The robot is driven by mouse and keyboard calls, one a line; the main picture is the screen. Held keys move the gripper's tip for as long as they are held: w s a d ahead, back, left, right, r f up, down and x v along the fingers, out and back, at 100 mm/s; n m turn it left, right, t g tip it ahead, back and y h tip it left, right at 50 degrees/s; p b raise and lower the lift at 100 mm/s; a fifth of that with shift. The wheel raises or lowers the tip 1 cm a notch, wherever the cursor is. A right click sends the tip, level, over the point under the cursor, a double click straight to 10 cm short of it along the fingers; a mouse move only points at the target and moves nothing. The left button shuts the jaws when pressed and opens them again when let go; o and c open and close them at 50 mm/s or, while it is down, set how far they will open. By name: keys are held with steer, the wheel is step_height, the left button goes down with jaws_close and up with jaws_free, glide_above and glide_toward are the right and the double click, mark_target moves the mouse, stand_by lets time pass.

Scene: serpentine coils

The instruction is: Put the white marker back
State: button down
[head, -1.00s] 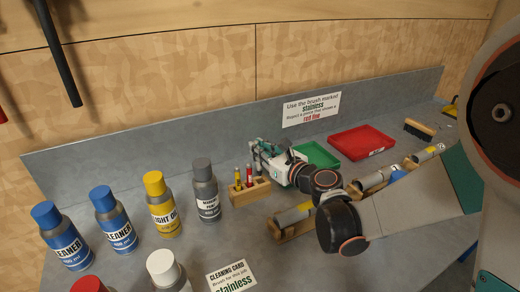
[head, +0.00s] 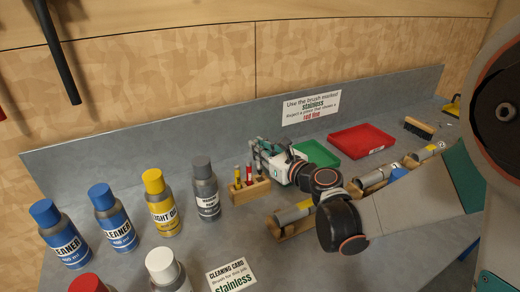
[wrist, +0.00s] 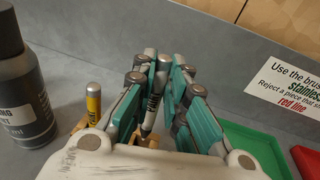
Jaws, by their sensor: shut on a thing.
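The white marker (wrist: 152,97) stands roughly upright between the fingers of my gripper (wrist: 157,85) in the wrist view, with dark lettering on its side. My gripper is shut on it. In the head view my gripper (head: 267,152) is just behind and above the right part of the wooden marker holder (head: 254,191). In the wrist view the yellow marker (wrist: 93,104) is left of my fingers.
A grey spray can (head: 205,190) stands close left of the holder, beside a yellow can (head: 161,204) and blue cans. A green tray (head: 318,153) and a red tray (head: 362,141) lie to the right. Metal tubes (head: 294,213) on wooden rests lie in front of my arm.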

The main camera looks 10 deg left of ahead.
mark_target(259, 163)
steer(key=shift+f+b, duration=2.15)
steer(key=shift+f, duration=0.35)
steer(key=c, duration=1.5)
jaws_free()
steer(key=shift+c, duration=0.2)
steer(key=shift+d, duration=0.1)
